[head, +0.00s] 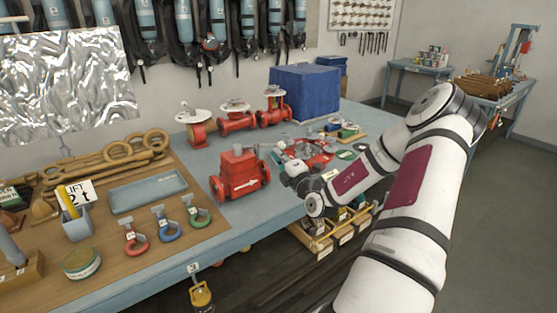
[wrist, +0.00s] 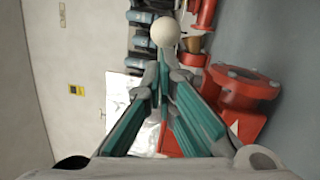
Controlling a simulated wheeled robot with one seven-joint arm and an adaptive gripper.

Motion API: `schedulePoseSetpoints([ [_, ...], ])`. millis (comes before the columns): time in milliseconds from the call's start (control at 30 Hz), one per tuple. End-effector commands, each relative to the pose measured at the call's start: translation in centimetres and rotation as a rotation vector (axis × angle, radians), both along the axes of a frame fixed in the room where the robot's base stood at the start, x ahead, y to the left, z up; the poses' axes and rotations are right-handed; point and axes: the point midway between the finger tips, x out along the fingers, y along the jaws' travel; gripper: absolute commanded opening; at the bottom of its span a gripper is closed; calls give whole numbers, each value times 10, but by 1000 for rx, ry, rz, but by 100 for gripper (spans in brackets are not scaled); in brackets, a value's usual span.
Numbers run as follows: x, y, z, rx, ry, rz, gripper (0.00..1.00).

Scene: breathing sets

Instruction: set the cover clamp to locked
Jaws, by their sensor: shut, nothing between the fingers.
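My gripper (wrist: 163,72) is shut and empty, its teal-lined fingers meeting in the middle of the wrist view. A cream ball knob (wrist: 165,32) shows just past the fingertips; I cannot tell whether they touch it. In the head view, my gripper (head: 291,168) is low over the bench, to the right of a red block-shaped valve (head: 240,175) with a white arrow.
Red flanged valves (head: 236,118) stand behind on the blue bench, with a blue crate (head: 304,92) at their right. A red flanged fitting (wrist: 240,88) is close beside my fingers. Colored shackles (head: 165,228) and a tray (head: 147,192) lie on the left board.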

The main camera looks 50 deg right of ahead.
Motion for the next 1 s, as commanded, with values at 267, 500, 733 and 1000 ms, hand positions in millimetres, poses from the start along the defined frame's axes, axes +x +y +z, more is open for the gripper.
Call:
schedulePoseSetpoints([
  [267,0,0,0,1,0,1,0],
  [500,0,-7,3,-1,-6,58,0],
  [733,2,-21,3,-4,-6,198,0],
  [1000,8,-36,0,-1,1,266,0],
])
